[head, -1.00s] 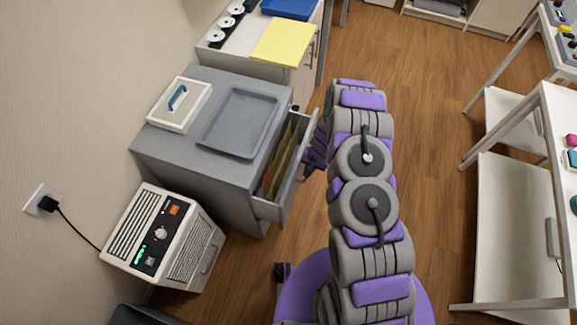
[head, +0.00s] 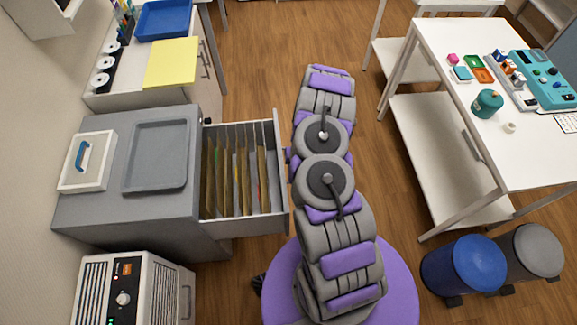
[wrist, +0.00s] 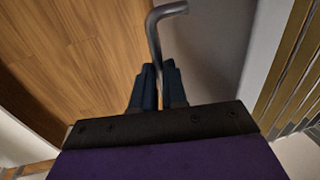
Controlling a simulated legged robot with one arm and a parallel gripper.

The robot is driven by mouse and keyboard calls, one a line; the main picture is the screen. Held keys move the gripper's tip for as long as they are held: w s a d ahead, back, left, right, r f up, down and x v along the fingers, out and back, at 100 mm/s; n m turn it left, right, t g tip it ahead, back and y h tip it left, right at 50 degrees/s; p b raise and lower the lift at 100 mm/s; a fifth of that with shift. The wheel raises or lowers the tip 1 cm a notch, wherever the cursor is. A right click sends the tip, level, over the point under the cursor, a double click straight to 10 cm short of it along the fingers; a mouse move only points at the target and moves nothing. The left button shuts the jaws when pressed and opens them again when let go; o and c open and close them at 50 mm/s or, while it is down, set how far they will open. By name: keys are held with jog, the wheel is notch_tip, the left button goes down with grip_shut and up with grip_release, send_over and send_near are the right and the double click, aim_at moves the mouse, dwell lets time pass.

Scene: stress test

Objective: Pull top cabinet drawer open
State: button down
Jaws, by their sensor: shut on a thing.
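The grey cabinet (head: 205,215) stands at the left in the head view. Its top drawer (head: 255,226) is pulled far out to the right, and several upright file folders show inside. In the wrist view, the drawer's metal handle (wrist: 155,40) runs down between the dark fingers of my gripper (wrist: 158,85). The fingers are shut on the handle, beside the drawer's grey front (wrist: 215,55). In the head view my arm hides most of the gripper and the handle.
A grey tray (head: 184,160) and a white box with a blue handle (head: 105,165) lie on the cabinet. A white heater-like unit (head: 160,290) stands in front. A white table (head: 440,60) and blue bin (head: 450,265) are at the right. Wooden floor (head: 260,60) is clear behind.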

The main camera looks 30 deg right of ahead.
jog(key=c, duration=1.2)
grip_release()
jog(key=shift+o, duration=0.2)
jog(key=d+r+p, duration=0.1)
jog(key=r+p, duration=0.1)
jog(key=r, duration=0.6)
jog(key=s+d+r+p, duration=0.1)
jog(key=d+r+p, duration=0.1)
jog(key=r, duration=0.7)
